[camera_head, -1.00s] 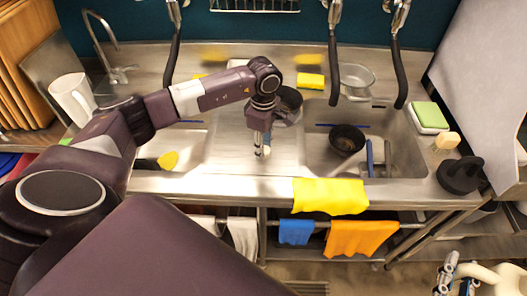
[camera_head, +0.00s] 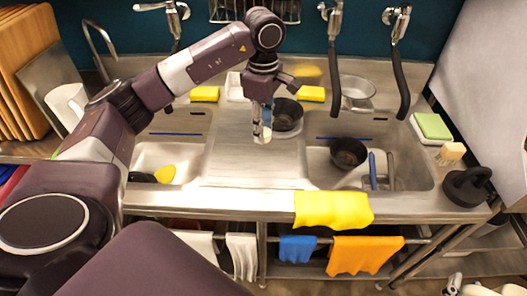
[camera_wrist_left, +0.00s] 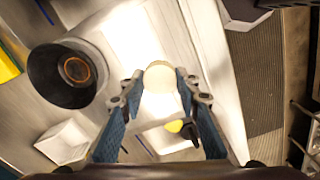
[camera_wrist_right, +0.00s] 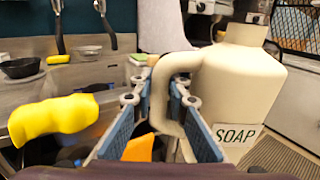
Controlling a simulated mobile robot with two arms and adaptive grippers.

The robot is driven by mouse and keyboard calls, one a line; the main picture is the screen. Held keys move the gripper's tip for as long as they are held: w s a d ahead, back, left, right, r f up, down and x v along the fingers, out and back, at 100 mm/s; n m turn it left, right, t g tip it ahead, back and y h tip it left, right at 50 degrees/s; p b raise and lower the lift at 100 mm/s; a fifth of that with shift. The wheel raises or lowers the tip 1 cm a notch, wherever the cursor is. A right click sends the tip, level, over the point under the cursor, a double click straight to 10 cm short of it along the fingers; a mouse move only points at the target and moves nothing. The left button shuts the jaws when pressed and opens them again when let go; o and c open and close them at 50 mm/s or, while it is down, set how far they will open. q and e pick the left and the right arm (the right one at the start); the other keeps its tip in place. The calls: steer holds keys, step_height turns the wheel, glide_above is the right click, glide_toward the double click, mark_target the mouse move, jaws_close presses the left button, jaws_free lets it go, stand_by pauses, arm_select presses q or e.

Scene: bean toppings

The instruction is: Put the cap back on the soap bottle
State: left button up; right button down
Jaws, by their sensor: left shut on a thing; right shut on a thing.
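My left gripper (camera_head: 263,130) is above the steel counter between the two sinks. In the left wrist view its fingers (camera_wrist_left: 160,95) are shut on a small cream cap (camera_wrist_left: 160,76). The cap also shows at the fingertips in the head view (camera_head: 263,138). The large cream soap bottle (camera_wrist_right: 240,85) with a SOAP label fills the right of the right wrist view. My right gripper (camera_wrist_right: 158,100) is shut on its handle. The head view shows only part of the bottle (camera_head: 484,290) at the bottom right.
Dark bowls (camera_head: 348,153) sit in the right sink and behind the left gripper. A yellow cloth (camera_head: 333,209) hangs over the counter's front edge. A black pot-like object (camera_head: 467,188) and a brush (camera_head: 450,153) stand at the right end. The floor at the lower right is mostly clear.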

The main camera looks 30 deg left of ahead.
arm_select(q)
step_height(320, 180, up, 6)
steer(key=shift+f, duration=0.1)
arm_select(e)
steer(key=shift+f, duration=0.35)
arm_select(q)
steer(key=shift+r, duration=0.95)
arm_select(e)
steer(key=shift+r, duration=0.1)
steer(key=c, duration=2.5)
jaws_free()
steer(key=shift+c, duration=0.2)
jaws_close()
